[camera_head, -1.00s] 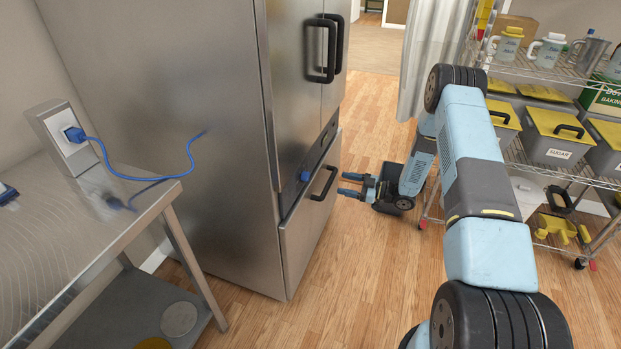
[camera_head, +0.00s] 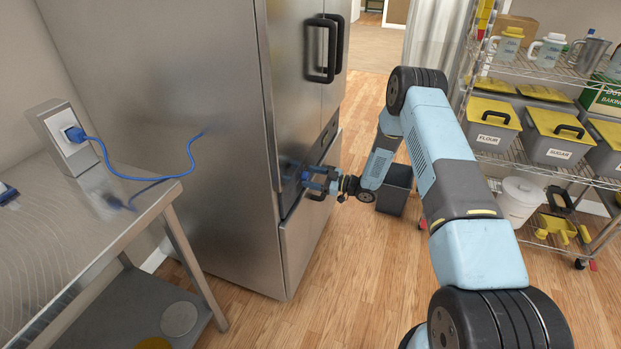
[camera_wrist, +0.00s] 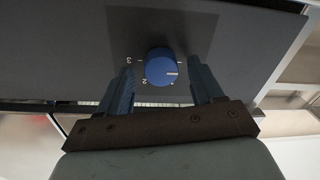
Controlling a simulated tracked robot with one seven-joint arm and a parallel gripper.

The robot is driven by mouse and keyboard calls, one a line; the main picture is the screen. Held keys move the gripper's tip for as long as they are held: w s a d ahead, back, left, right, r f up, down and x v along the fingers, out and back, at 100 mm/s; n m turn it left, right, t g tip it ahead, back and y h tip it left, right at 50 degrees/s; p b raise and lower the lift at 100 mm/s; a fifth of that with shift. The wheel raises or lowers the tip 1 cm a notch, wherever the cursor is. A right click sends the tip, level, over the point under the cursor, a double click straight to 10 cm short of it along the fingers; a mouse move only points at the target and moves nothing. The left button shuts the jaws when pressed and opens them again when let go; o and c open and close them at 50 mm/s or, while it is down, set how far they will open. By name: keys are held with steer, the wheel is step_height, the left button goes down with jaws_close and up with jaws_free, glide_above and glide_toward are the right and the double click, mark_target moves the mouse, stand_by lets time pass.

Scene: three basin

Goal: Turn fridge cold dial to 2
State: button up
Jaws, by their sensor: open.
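The steel fridge (camera_head: 165,130) stands at the centre left in the head view. Its blue cold dial (camera_wrist: 161,67) sits on a dark panel in the wrist view, with a white pointer line toward the right of the picture. The numerals 3 and 2 show to its left and lower left; other marks are too small to read. My gripper (camera_wrist: 161,82) is open, with one blue finger on each side of the dial and gaps beside it. In the head view my gripper (camera_head: 312,180) is at the dial panel and hides the dial.
Black door handles (camera_head: 330,48) stick out above the panel, and the lower drawer handle is partly behind my gripper. A grey bin (camera_head: 395,190) stands on the floor behind my arm. A wire shelf (camera_head: 560,172) is at the right; a steel table (camera_head: 75,220) is at the left.

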steer(key=shift+a, duration=0.25)
steer(key=shift+c, duration=0.5)
steer(key=shift+w+r, duration=0.1)
steer(key=c, duration=1)
steer(key=shift+o, duration=0.2)
